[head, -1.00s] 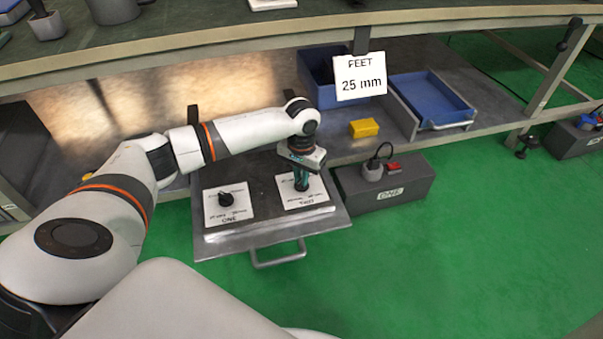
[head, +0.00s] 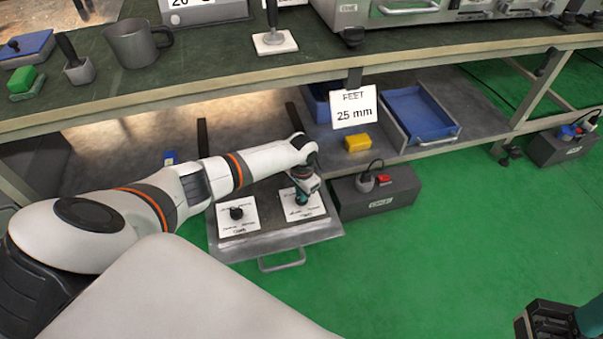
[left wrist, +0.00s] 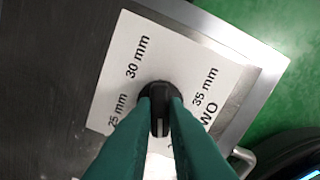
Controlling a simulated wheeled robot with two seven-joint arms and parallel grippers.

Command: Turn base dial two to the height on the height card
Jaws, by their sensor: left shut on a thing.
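The height card (head: 354,108) hangs from the bench edge and reads "FEET 25 mm". Base dial two (left wrist: 160,92) is a black knob on a white plate (head: 311,211), the right one of two on a pulled-out tray. My left gripper (head: 302,199) reaches down over it, and in the left wrist view its teal fingers (left wrist: 160,112) are shut on the knob. That plate shows "30 mm" at upper left, "25 mm" at left and "35 mm" at right; its lower part is hidden by the fingers. I cannot tell which mark the knob points to. My right gripper (head: 560,322) is partly in view at lower right.
Dial one (head: 236,213) is on the left plate of the tray (head: 271,240). A dark box with a plug (head: 376,193) stands right of the tray. A yellow block (head: 358,143) and a blue drawer (head: 420,114) are on the lower shelf. Green floor in front is clear.

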